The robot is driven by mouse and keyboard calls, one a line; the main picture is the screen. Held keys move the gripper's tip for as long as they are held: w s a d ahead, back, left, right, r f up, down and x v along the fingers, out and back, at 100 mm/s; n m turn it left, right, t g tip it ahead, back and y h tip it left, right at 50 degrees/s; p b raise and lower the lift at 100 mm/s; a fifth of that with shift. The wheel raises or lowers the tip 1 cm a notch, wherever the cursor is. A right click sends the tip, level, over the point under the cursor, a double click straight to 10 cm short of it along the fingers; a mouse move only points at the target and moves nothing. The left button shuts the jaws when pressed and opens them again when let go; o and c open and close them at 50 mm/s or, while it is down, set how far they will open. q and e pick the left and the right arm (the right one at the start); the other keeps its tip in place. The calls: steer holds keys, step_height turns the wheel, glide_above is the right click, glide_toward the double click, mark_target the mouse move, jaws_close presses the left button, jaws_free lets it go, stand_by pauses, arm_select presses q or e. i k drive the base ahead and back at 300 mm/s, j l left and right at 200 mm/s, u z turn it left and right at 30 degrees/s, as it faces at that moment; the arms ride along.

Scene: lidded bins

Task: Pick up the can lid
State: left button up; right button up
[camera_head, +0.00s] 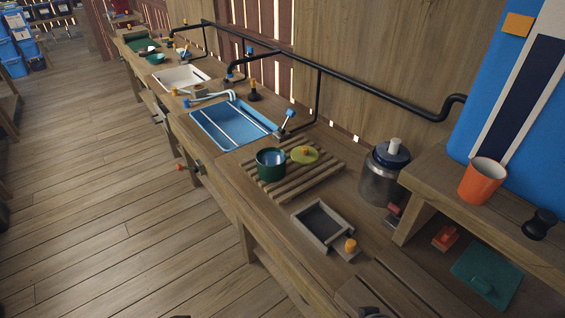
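A metal can (378,185) stands upright on the wooden counter, near the back wall. A dark blue lid (391,154) with a pale knob sits on top of the can. Neither of my grippers can be made out. Only small dark bits show at the bottom edge, too little to identify.
A raised wooden shelf (480,215) with an orange cup (482,180) stands close right of the can. A black pipe (370,85) runs along the wall behind. A square framed tray (322,224) and a blue sink (232,124) are on the counter. The floor at left is clear.

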mark_target(301, 154)
steer(key=i+j+z, duration=0.2)
steer(key=i+j, duration=0.4)
steer(key=i+j+z, duration=0.3)
steer(key=i+j, duration=1)
